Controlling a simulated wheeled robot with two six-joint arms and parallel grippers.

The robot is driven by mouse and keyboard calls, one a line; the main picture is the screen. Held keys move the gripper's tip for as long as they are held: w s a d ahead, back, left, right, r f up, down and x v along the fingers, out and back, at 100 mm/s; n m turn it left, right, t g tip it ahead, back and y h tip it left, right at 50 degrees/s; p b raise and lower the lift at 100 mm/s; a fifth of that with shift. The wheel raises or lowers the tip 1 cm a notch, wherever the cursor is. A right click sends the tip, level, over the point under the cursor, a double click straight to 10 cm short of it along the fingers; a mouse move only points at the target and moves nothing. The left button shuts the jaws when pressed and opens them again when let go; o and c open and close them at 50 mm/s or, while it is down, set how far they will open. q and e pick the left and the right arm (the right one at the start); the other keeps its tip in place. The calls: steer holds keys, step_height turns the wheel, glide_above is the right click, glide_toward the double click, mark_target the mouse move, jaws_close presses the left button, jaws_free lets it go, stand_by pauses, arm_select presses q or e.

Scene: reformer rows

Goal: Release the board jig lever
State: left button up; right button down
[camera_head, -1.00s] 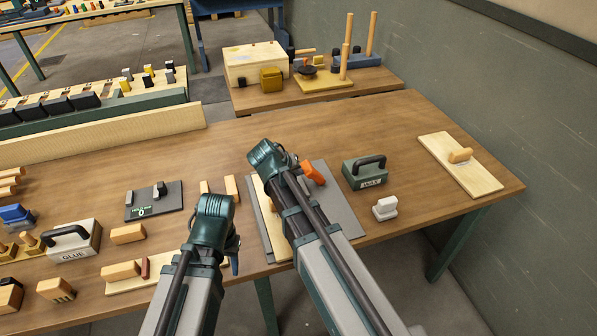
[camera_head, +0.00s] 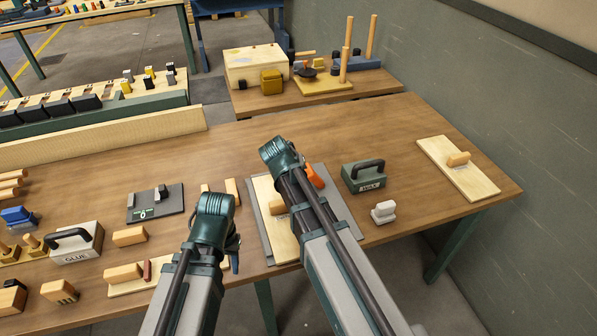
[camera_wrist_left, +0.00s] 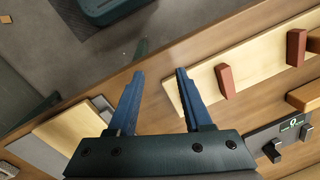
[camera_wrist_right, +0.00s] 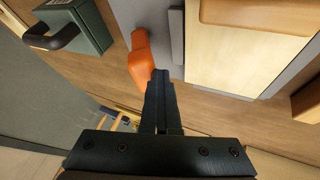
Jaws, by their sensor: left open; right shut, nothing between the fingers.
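The board jig is a grey plate (camera_head: 343,200) with a pale wooden board (camera_head: 272,228), on the near part of the workbench. Its orange lever (camera_head: 314,176) is partly hidden by my right arm in the head view. In the right wrist view the lever (camera_wrist_right: 140,60) stands at the left of the board (camera_wrist_right: 232,65). My right gripper (camera_wrist_right: 162,75) is shut and empty, its tips close beside the lever; contact cannot be told. My left gripper (camera_wrist_left: 160,75) is open and empty near the bench's front edge, left of the jig.
A green box with a black handle (camera_head: 364,178) and a white block (camera_head: 384,211) stand right of the jig. A wooden plate with a handle (camera_head: 460,170) lies farther right. A glue box (camera_head: 77,242) and several wooden blocks fill the left. The bench behind the jig is clear.

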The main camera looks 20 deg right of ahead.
arm_select(q)
step_height(320, 180, up, 2)
steer(key=shift+p, duration=0.7)
steer(key=shift+r+p, duration=0.45)
steer(key=shift+p, duration=0.05)
steer(key=shift+f+b, duration=0.9)
steer(key=shift+f, duration=0.25)
arm_select(e)
steer(key=d+r+m+y, duration=0.1)
steer(key=d+m+y, duration=0.1)
steer(key=d+y, duration=0.9)
steer(key=shift+w+d+r+m, duration=0.25)
steer(key=shift+d+r+m, duration=0.1)
steer(key=shift+d, duration=0.45)
steer(key=shift+d, duration=0.1)
arm_select(q)
steer(key=shift+r, duration=0.15)
arm_select(e)
steer(key=shift+r, duration=0.1)
